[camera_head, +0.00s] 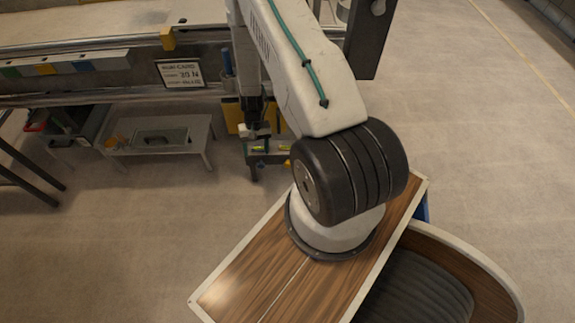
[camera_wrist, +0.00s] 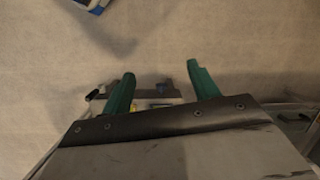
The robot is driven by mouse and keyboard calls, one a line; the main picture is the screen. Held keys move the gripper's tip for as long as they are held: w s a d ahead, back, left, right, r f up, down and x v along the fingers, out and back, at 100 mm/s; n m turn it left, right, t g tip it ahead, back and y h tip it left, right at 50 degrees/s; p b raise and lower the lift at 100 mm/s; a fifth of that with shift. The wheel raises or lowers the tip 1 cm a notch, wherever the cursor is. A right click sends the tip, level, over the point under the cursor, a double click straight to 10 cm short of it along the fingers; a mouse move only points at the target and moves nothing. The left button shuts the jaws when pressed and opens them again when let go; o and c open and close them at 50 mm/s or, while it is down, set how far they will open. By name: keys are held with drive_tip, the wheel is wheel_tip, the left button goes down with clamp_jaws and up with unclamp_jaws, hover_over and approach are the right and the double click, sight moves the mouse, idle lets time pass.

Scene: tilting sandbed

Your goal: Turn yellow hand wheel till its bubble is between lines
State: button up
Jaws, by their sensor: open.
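My gripper shows in the wrist view (camera_wrist: 160,70) with two green fingers spread apart and nothing between their tips. In the head view my forearm reaches down at the side of the sandbed (camera_head: 120,60). A yellow part (camera_head: 235,118) shows partly behind my wrist there; I cannot tell if it is the yellow hand wheel. Small yellow-green level vials (camera_head: 258,149) sit just below it; their bubbles and lines are too small to read. In the wrist view a grey bar with a dark handle (camera_wrist: 95,95) lies beyond the fingers, partly hidden by the left one.
A placard reading 30 N (camera_head: 180,74) hangs on the sandbed's side. A low grey table (camera_head: 160,134) and a dark cart with bins (camera_head: 72,125) stand at the left. A blue and white object (camera_wrist: 92,5) is at the wrist view's top edge.

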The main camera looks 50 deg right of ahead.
drive_tip(key=s+d+f+m+t+h, duration=0.1)
drive_tip(key=s+d+f+h, duration=0.15)
drive_tip(key=f, duration=0.75)
drive_tip(key=s+d+f+m+h, duration=0.1)
drive_tip(key=s+d+f, duration=0.2)
drive_tip(key=f, duration=0.8)
drive_tip(key=t+h, duration=0.2)
drive_tip(key=h, duration=0.2)
approach(287, 165)
drive_tip(key=x, duration=0.3)
drive_tip(key=shift+n, duration=0.4)
drive_tip(key=x, duration=0.7)
drive_tip(key=shift+s+d+r, duration=0.1)
drive_tip(key=shift+c, duration=0.2)
drive_tip(key=c, duration=0.9)
